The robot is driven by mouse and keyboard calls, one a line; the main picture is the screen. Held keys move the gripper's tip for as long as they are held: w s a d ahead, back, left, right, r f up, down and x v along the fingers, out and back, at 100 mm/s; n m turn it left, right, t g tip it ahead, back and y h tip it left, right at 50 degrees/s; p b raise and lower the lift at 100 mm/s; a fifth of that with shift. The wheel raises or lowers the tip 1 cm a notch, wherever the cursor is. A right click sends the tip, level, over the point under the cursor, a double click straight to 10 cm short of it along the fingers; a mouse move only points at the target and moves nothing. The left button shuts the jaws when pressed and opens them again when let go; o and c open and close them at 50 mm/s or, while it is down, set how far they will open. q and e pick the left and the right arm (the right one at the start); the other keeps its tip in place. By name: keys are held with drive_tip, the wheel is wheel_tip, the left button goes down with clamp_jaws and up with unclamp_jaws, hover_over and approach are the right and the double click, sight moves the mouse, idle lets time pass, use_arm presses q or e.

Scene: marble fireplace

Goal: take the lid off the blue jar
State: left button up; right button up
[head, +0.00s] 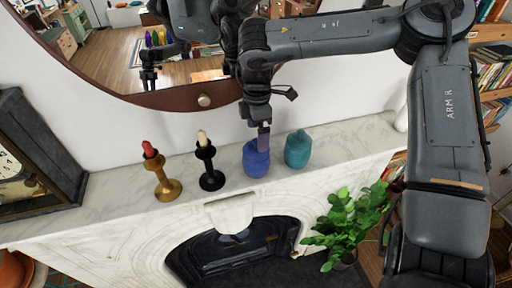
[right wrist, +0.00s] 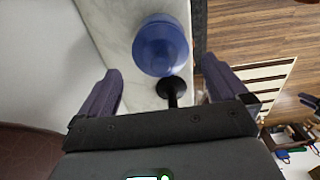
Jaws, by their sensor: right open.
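The blue jar (head: 257,163) stands upright on the white marble mantel (head: 120,218), between a black candlestick and a teal jar. My right gripper (head: 263,130) points down over the blue jar and hides part of its top. In the right wrist view, the blue jar (right wrist: 160,42) lies ahead of the open fingers (right wrist: 160,66), with nothing held between them. The lid appears to be on the jar, but its seam is hard to make out. My left gripper is not directly in view.
The teal jar (head: 298,149) stands close on the right. The black candlestick (head: 211,178) and brass candlestick (head: 167,188) stand left, with a clock (head: 38,160) farther left. A round mirror (head: 185,98) hangs behind. A plant (head: 345,222) stands below the mantel.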

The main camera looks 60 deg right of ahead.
sight(256, 140)
drive_tip(key=shift+f+p, duration=0.3)
drive_tip(key=shift+f, duration=0.1)
wheel_tip(256, 140, down, 3)
drive_tip(key=shift+a+f+p, duration=0.1)
drive_tip(key=shift+p, duration=0.55)
drive_tip(key=shift+f, duration=0.45)
drive_tip(key=shift+w, duration=0.1)
drive_tip(key=c, duration=0.9)
